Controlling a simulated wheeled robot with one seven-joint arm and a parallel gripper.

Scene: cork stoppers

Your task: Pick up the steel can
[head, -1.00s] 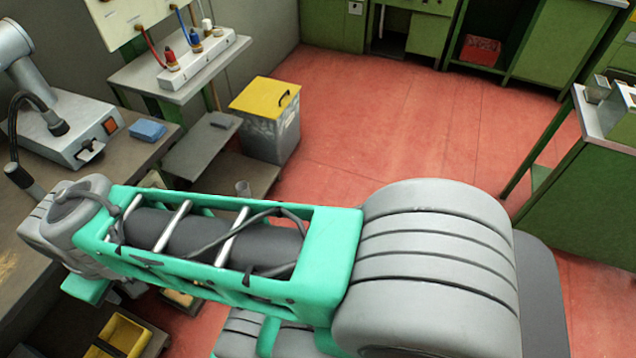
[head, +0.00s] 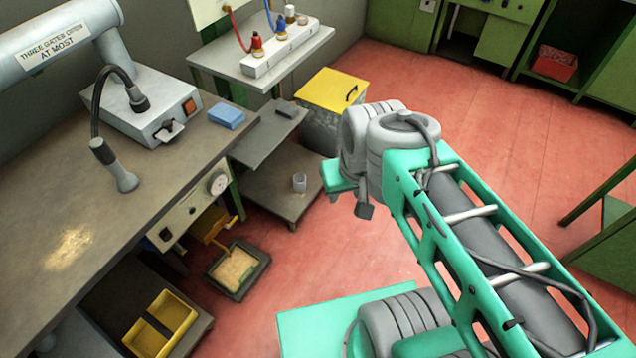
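A small grey can (head: 299,182), likely the steel can, stands upright on a low grey shelf (head: 268,200) between the workbench and the yellow-lidded bin. My teal arm reaches in from the lower right. At its far end, right of the can in the picture, are a grey joint, a teal piece and a small dark block that may be a finger of my gripper (head: 364,210). The rest of the gripper is hidden, so its opening does not show. A clear gap separates this end from the can in the picture.
The workbench (head: 100,215) on the left carries a grey device (head: 148,115) and a blue block (head: 226,116). A higher shelf piece (head: 268,135) stands behind the can. A bin (head: 330,95), a dark tray (head: 238,270) and a yellow box (head: 160,325) are nearby. Red floor lies open beyond.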

